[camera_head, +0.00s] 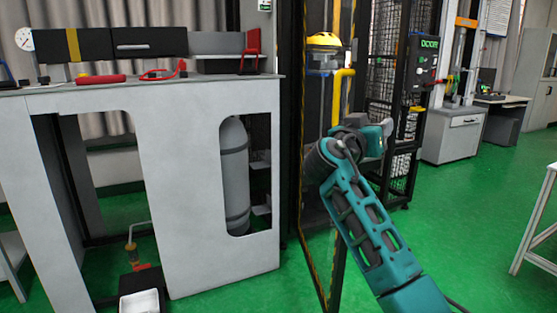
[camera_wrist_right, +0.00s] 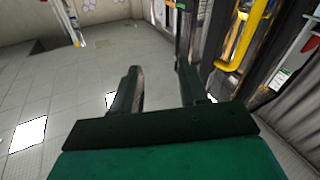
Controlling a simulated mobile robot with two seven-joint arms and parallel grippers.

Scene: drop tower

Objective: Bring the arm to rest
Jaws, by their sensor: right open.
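My right arm (camera_head: 365,220) comes in from the lower right of the head view and reaches up toward the tower's open door frame. My right gripper (camera_wrist_right: 157,72) shows in the wrist view with its two dark fingers apart and nothing between them. In the head view its end (camera_head: 376,138) is partly hidden by the wrist and its fingers cannot be made out clearly. A yellow handle (camera_head: 340,95) is close by, above it in the head view; it also shows in the wrist view (camera_wrist_right: 243,40), apart from the fingers. My left gripper is not in view.
A grey bench (camera_head: 200,190) with a gas cylinder (camera_head: 235,175) stands at left. A yellow-black striped door edge (camera_head: 312,270) is beside my arm. A mesh cage with a green-lit control box (camera_head: 422,65) stands behind. Green floor (camera_head: 470,215) is clear at right, before a white table (camera_head: 538,215).

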